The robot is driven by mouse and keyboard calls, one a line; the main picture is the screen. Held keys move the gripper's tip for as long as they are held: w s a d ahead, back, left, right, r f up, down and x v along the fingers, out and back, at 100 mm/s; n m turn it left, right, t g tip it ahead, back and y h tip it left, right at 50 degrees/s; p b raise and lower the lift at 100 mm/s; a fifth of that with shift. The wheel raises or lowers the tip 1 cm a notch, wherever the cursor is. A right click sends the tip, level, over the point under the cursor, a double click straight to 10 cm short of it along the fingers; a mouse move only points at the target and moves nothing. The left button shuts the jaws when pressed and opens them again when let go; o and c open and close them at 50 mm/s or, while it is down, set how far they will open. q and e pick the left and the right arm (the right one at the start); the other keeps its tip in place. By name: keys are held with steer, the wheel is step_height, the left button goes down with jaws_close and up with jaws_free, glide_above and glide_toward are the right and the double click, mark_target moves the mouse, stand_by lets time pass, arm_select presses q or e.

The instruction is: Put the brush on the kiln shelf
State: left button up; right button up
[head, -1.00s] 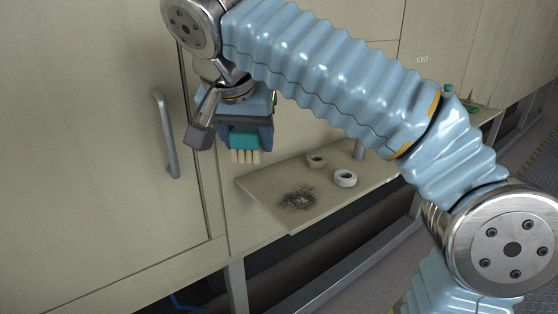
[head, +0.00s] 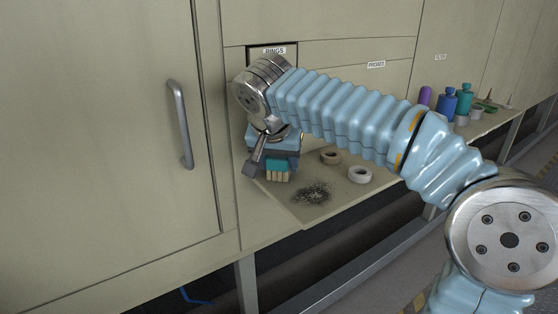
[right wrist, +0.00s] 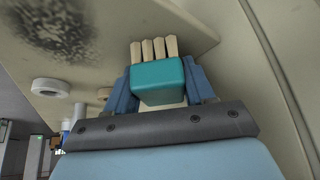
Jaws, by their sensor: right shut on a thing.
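The brush (head: 277,164) has a teal block with several pale wooden-looking tufts pointing down. My right gripper (head: 275,168) is shut on it, with a blue finger on each side. The right wrist view shows the brush (right wrist: 158,80) between the fingers (right wrist: 160,92). The shelf (head: 338,191) juts from the beige furnace wall and bears a dark speckled patch (head: 313,193). The brush is over the left part of the shelf in the head view; I cannot tell if it touches. My left gripper is not in view.
A tan ring (head: 330,157) and a white ring (head: 360,174) lie on the shelf, right of the brush. A door handle (head: 181,125) sticks out at left. Several bottles, one blue (head: 448,104), stand farther right. A slot labelled RINGS (head: 273,51) is above.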

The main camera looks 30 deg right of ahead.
steer(key=shift+f, duration=0.1)
steer(key=o, duration=1)
steer(key=shift+a+r, duration=0.1)
steer(key=shift+r, duration=0.25)
steer(key=p+v, duration=0.1)
steer(key=v, duration=1)
steer(key=shift+s+r, duration=0.2)
steer(key=shift+r, duration=0.05)
